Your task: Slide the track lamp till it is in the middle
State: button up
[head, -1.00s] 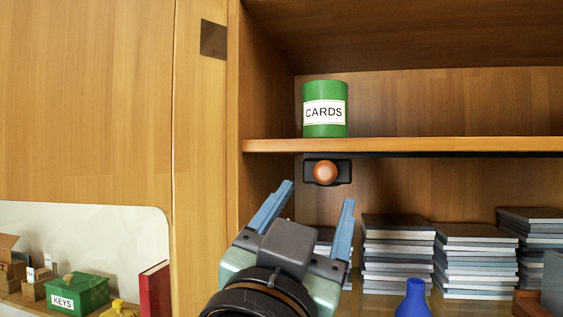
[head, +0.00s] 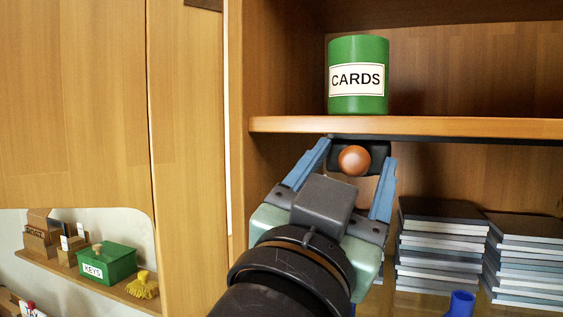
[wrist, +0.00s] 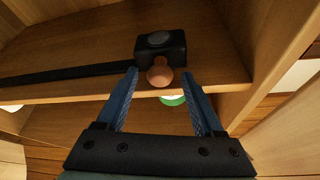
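The track lamp (head: 377,153) is a black block with a round orange-brown knob (head: 354,160), under the front of the shelf. It sits near the left end of its dark track (head: 470,141), which runs off to the right. In the wrist view the lamp (wrist: 162,42) has a round grey disc, and the track (wrist: 70,76) stretches left from it. My gripper (head: 357,156) is open, its blue fingers on either side of the knob. The wrist view also shows the knob between the fingertips (wrist: 160,76), with a gap on each side; contact cannot be made out.
A green CARDS tin (head: 358,102) stands on the shelf (head: 440,126) above the lamp. Stacks of grey books (head: 438,245) and a blue vase (head: 460,304) are below. The cabinet's side panel (head: 238,150) is close on the left. Space along the track to the right looks clear.

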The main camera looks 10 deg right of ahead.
grip_shut()
dwell(1.2)
